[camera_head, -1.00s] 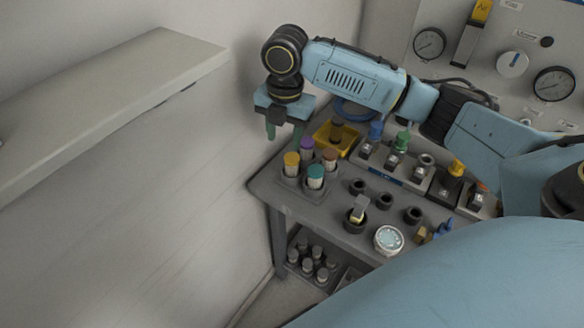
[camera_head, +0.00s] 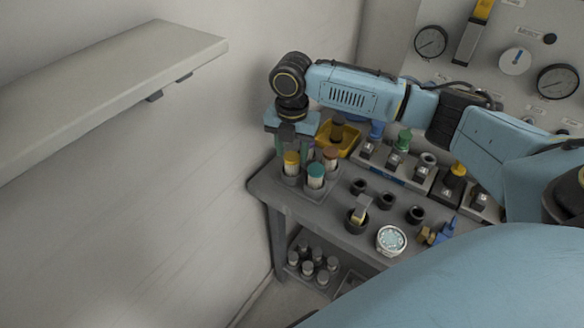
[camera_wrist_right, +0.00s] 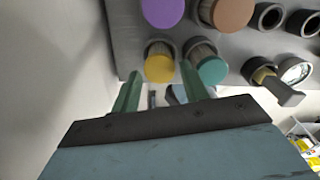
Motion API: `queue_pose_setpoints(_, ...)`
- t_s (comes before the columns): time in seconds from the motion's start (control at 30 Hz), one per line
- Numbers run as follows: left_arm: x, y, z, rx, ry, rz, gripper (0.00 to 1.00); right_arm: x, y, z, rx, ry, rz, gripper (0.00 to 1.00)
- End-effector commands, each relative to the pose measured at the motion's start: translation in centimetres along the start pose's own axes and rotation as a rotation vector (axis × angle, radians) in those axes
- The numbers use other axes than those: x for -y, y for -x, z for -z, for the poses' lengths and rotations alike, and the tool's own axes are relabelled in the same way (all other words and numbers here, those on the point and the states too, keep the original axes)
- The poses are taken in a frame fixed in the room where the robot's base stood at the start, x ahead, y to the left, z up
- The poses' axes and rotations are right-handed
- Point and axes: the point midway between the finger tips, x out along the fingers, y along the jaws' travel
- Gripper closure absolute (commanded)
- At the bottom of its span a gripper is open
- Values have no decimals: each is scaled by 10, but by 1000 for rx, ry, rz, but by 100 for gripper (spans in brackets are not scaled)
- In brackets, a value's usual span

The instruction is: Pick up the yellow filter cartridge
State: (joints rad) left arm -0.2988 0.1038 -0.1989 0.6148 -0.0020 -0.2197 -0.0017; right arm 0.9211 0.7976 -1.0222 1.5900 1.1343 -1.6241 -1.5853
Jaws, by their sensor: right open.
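The yellow-capped filter cartridge (camera_head: 291,161) stands upright in a holder at the left end of the table, beside a teal-capped cartridge (camera_head: 315,174) and a brown-capped one (camera_head: 331,155). In the right wrist view the yellow cap (camera_wrist_right: 159,66) lies just beyond and between my right gripper's green fingers (camera_wrist_right: 160,85), with the teal cap (camera_wrist_right: 211,70) close to the right finger. A purple cap (camera_wrist_right: 162,10) and a brown cap (camera_wrist_right: 228,14) sit behind. My right gripper (camera_head: 292,150) is open and empty, just behind and above the yellow cartridge in the head view. My left gripper is not in view.
The grey table (camera_head: 335,210) has several empty black ring holders (camera_head: 387,201) and a round gauge (camera_head: 390,240). A yellow bin (camera_head: 350,142) stands at the back. A wall is close to the left, with a shelf (camera_head: 120,85) above.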

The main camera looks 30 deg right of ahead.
Motion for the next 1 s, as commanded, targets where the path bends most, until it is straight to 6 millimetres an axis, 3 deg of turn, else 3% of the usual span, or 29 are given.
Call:
queue_pose_setpoints(0.2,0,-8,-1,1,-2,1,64,0,-34,-1,-2,-1,3,55)
queue_pose_setpoints(0.43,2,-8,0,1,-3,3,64,0,-36,-1,0,0,1,55)
queue_pose_setpoints(0.7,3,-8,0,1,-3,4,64,0,-36,-1,0,0,0,89)
queue_pose_setpoints(1.0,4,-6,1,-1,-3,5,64,0,-29,-1,1,-1,-1,90)
